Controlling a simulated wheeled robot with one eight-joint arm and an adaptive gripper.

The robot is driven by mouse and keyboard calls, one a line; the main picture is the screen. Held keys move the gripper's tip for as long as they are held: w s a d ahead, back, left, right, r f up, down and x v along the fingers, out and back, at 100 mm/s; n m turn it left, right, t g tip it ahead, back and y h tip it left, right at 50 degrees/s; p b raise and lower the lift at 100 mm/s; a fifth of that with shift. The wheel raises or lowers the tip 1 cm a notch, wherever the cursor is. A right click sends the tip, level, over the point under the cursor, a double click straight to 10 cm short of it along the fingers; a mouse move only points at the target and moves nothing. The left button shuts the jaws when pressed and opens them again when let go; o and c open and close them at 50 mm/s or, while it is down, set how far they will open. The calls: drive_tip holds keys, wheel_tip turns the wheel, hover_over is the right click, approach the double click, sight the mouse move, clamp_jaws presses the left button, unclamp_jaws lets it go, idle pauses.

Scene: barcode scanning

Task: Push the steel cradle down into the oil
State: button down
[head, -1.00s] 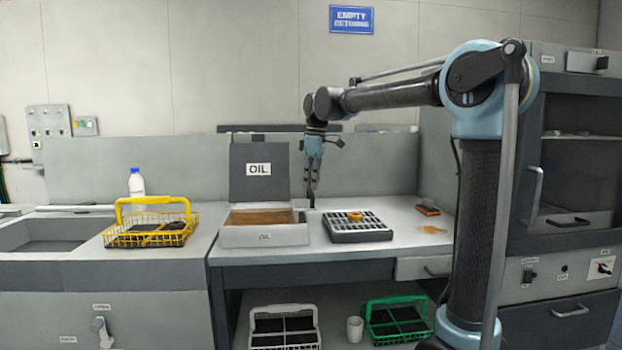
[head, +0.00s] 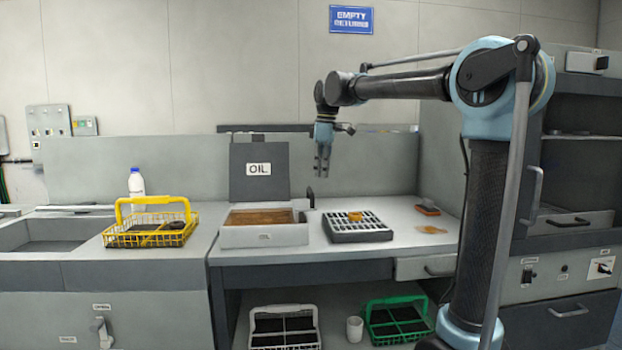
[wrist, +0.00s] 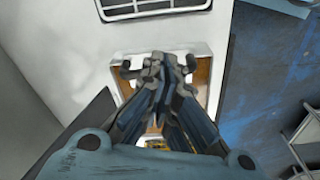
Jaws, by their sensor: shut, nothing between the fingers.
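The oil bath (head: 265,236) is a light grey box on the bench, labelled OIL, with brown oil (head: 258,217) inside and a dark raised lid (head: 258,173) behind it. A small dark upright piece (head: 310,196) stands at its right end; I cannot tell whether it belongs to the cradle. I cannot make out the steel cradle itself. My gripper (head: 323,172) hangs pointing down, shut and empty, above the bath's right end and apart from it. In the wrist view my gripper (wrist: 168,64) covers much of the bath (wrist: 205,60).
A grey slotted rack (head: 357,234) with an orange-brown piece (head: 355,216) stands right of the bath. A yellow wire basket (head: 150,236) and a white bottle (head: 136,184) are at left. White (head: 284,337) and green (head: 398,323) baskets sit below.

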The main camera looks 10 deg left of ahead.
wheel_tip(320, 180, up, 9)
drive_tip(key=shift+d, duration=0.45)
idle(0.6)
drive_tip(key=s+d+f+m+t, duration=0.1)
drive_tip(key=s+d+f+m, duration=0.35)
drive_tip(key=d+f, duration=0.45)
drive_tip(key=s+d+f+m, duration=0.4)
drive_tip(key=s+d+f, duration=0.3)
drive_tip(key=d, duration=0.4)
drive_tip(key=s+d+f+m, duration=0.2)
drive_tip(key=s+d+f, duration=0.2)
drive_tip(key=f, duration=0.5)
drive_tip(key=s+d+f+m, duration=0.3)
drive_tip(key=s+f, duration=0.3)
drive_tip(key=f, duration=0.2)
drive_tip(key=s+d+f+m+t+h, duration=0.1)
drive_tip(key=s+d+f+m, duration=0.2)
drive_tip(key=s+f, duration=0.3)
wheel_tip(320, 180, down, 4)
drive_tip(key=shift+d+r, duration=0.2)
drive_tip(key=shift+d, duration=0.7)
drive_tip(key=shift+m, duration=0.25)
